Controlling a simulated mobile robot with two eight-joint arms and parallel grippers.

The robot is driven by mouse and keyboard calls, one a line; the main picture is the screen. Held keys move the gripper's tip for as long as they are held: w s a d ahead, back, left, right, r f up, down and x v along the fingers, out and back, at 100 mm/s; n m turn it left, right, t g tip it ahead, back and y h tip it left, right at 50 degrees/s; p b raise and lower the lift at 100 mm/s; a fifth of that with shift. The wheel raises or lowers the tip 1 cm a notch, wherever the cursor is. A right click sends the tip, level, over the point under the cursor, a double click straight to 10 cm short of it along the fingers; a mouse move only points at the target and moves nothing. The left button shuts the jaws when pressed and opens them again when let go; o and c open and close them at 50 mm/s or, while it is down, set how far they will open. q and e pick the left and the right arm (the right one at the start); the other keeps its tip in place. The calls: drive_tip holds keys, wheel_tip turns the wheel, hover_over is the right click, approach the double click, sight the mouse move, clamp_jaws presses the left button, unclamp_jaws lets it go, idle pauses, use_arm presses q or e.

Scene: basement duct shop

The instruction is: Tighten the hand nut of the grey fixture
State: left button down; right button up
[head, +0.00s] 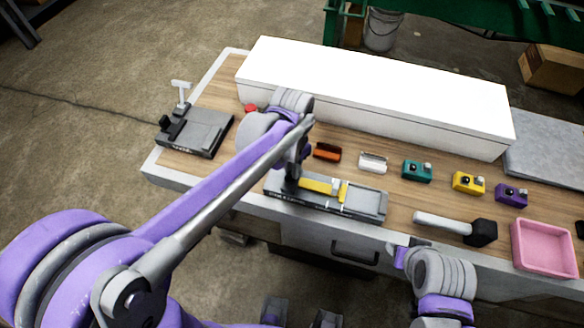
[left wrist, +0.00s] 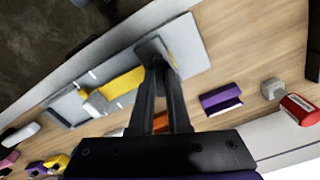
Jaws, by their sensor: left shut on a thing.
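The grey fixture (head: 360,200) lies along the front edge of the bench with a yellow block (head: 318,186) in it. Both also show in the left wrist view, the fixture (left wrist: 66,108) and the yellow block (left wrist: 121,84). My left gripper (head: 291,182) points down at the left end of the fixture. In the left wrist view its black fingers (left wrist: 158,66) close together on a dark part there, at the hand nut's place. The fingers mostly hide the nut. My right arm shows at the lower right, but its fingers are not clear.
A darker fixture with a T-handle (head: 205,128) stands at the bench's left end. A long white box (head: 370,95) runs along the back. Small orange (head: 327,151), white, teal (head: 417,170), yellow and purple blocks line the middle. A mallet (head: 455,226) and pink tray (head: 543,262) lie right.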

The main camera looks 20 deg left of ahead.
use_arm(q)
drive_tip(key=m, duration=0.6)
drive_tip(key=shift+m+b, duration=0.3)
drive_tip(key=shift+b, duration=0.05)
drive_tip(key=m, duration=0.6)
drive_tip(key=shift+m, duration=0.3)
drive_tip(key=c, duration=0.9)
unclamp_jaws()
drive_tip(key=shift+r, duration=0.1)
wheel_tip(320, 180, up, 11)
drive_tip(key=shift+f, duration=0.15)
